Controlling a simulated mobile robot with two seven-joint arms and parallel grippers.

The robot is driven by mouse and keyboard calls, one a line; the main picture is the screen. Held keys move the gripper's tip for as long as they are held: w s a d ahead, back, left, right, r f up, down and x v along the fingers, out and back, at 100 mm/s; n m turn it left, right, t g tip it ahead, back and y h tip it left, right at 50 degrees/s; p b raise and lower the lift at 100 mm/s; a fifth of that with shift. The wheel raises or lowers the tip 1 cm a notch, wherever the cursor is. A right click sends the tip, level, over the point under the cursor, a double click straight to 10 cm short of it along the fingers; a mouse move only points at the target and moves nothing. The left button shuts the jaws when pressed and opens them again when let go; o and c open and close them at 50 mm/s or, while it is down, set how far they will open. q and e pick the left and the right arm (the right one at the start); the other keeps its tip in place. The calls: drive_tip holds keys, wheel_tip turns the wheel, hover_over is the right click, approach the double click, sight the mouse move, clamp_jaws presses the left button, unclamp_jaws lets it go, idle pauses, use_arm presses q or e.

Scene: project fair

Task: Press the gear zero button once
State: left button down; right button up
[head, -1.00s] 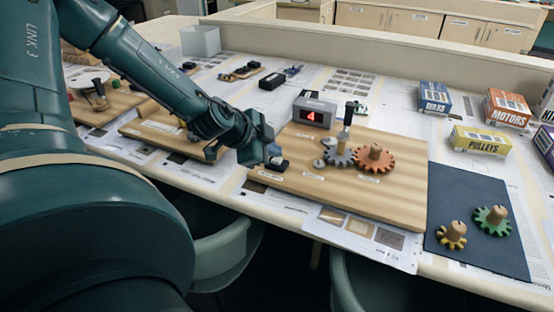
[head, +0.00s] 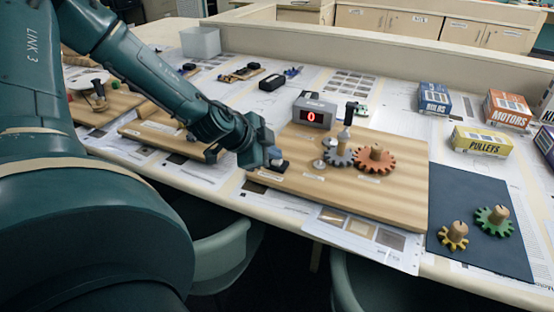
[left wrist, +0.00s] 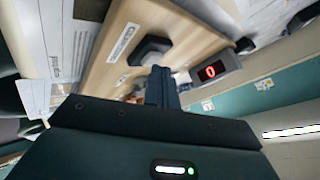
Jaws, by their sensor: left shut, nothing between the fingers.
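The gear zero button is a small dark block (head: 279,166) at the left front of the wooden gear board (head: 400,205). The button also shows in the left wrist view (left wrist: 150,50), just beyond the fingertips. A grey counter box (head: 313,113) at the back of the board reads 0 in red; it also shows in the left wrist view (left wrist: 212,71). My left gripper (head: 272,153) is shut and empty, its tip at the button. I cannot tell whether it touches the button. My right gripper is not in view.
A grey gear (head: 339,158) with a black-handled crank and an orange gear (head: 374,162) stand on the board. Yellow and green gears lie on a dark mat (head: 470,185) at the right.

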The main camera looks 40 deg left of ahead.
sight(273, 162)
use_arm(q)
drive_tip(key=shift+r+p, duration=0.8)
wheel_tip(273, 162, up, 5)
drive_tip(key=p, duration=0.4)
drive_tip(key=shift+p, duration=0.3)
idle(0.7)
